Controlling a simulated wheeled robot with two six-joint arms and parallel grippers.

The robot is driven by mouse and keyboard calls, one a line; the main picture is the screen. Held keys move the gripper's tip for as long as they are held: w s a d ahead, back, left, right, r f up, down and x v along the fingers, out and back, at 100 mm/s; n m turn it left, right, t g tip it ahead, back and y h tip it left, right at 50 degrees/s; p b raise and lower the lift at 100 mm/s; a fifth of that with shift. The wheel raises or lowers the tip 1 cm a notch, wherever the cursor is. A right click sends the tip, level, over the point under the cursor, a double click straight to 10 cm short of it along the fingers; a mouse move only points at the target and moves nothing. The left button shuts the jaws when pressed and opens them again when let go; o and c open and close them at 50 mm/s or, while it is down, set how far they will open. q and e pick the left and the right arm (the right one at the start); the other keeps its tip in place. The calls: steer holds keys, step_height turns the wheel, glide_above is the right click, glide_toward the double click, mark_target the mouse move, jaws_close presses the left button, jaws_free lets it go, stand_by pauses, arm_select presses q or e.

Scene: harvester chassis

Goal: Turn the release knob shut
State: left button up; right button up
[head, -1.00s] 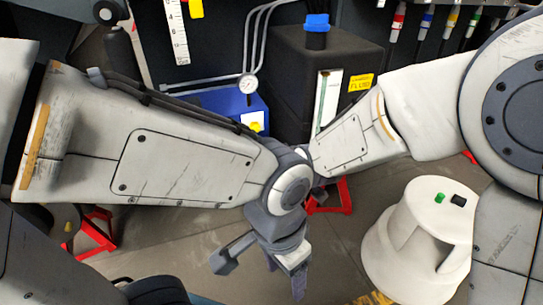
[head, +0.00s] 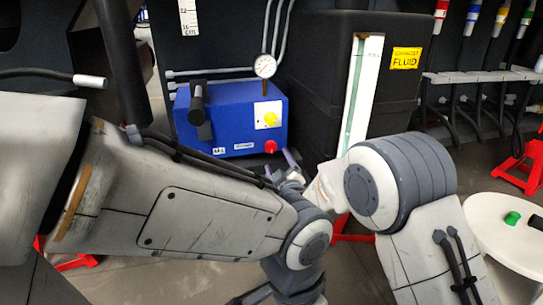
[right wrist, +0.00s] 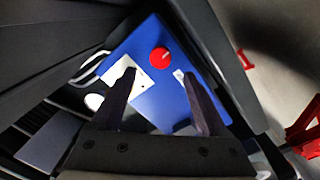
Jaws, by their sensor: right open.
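The release knob, a red round knob (head: 270,146), sits low on the right of the front face of a blue box (head: 222,140). It also shows in the right wrist view (right wrist: 160,57), ahead of and between the fingers. My right gripper (head: 284,166) is open and empty, just below and right of the red knob in the head view. Its two dark fingers (right wrist: 157,74) point at the box with a gap to the knob. My left gripper hangs at the bottom of the head view (head: 275,292), mostly cut off; its jaws cannot be judged.
A yellow knob on a white plate (head: 268,115) and a black handle (head: 198,104) are on the same box. A gauge (head: 265,66) stands above it. A black fluid tank (head: 322,80) is close on the right. A white stool (head: 500,228) stands at right.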

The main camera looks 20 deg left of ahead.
mark_target(272, 149)
steer(key=b+x, duration=0.2)
steer(key=x, duration=0.4)
steer(key=shift+w+a+f+b, duration=0.2)
steer(key=shift+w+b, duration=0.1)
steer(key=shift+b, duration=0.1)
steer(key=shift+w+a+r, duration=0.15)
steer(key=shift+w+a, duration=0.15)
steer(key=shift+w, duration=0.2)
jaws_close()
